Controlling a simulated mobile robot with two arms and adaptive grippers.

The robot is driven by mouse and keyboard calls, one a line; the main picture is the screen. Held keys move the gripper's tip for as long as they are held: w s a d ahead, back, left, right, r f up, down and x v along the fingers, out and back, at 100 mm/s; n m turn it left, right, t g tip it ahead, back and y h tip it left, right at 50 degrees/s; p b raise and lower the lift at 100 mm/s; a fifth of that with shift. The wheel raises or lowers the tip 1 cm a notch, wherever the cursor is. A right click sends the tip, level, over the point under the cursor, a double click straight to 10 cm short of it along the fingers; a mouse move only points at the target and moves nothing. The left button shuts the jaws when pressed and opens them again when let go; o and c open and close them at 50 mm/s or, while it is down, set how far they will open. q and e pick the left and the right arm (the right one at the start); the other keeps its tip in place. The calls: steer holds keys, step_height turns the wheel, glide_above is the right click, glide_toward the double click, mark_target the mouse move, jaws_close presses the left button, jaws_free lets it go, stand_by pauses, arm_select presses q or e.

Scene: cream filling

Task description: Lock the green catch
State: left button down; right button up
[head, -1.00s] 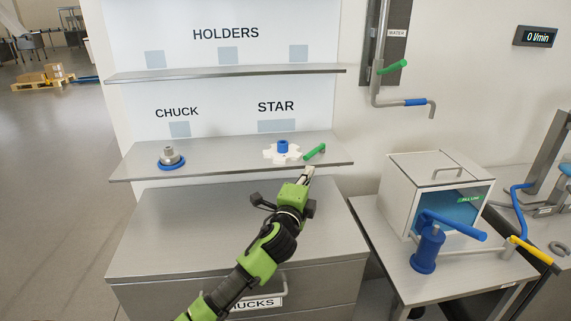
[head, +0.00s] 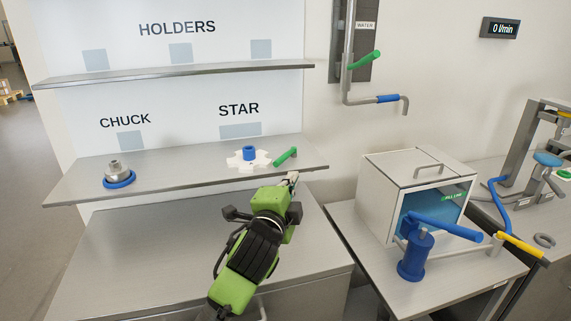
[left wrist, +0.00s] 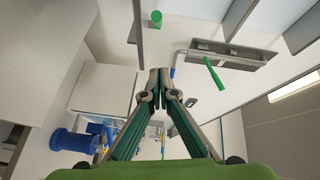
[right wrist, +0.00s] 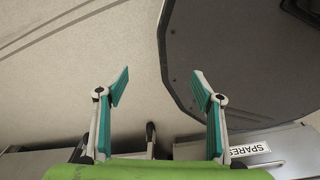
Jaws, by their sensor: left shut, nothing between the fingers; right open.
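A green catch (head: 285,157) stands at the right end of the lower shelf, beside a white star-shaped piece (head: 262,162) with a blue knob (head: 249,153). It leans up to the right. My left gripper (head: 293,178) is just in front of the shelf edge, a little below and right of the catch, apart from it as far as I can tell. In the left wrist view its fingers (left wrist: 159,72) are together and empty, with a green piece (left wrist: 155,18), probably the catch, beyond them. My right gripper (right wrist: 160,88) shows only in the right wrist view, open and empty.
The lower shelf (head: 190,172) also holds a metal chuck on a blue ring (head: 118,175). A water pipe with a green lever (head: 364,60) hangs right of it. A clear-fronted box (head: 385,205) and a blue-handled device (head: 415,255) stand on the right table.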

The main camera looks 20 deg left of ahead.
mark_target(270, 169)
arm_select(q)
steer(key=w+a+p, duration=0.1)
steer(key=w, duration=0.2)
steer(key=w+a, duration=0.2)
steer(key=w, duration=0.1)
steer(key=w+a+f+p, duration=0.1)
steer(key=w, duration=0.2)
steer(key=shift+w+a+f+p, duration=0.1)
steer(key=shift+w+a+p, duration=0.15)
steer(key=shift+p, duration=0.05)
arm_select(e)
steer(key=r, duration=0.2)
steer(key=shift+w+a+r, duration=0.25)
steer(key=shift+a+r, duration=0.15)
steer(key=shift+d, duration=0.2)
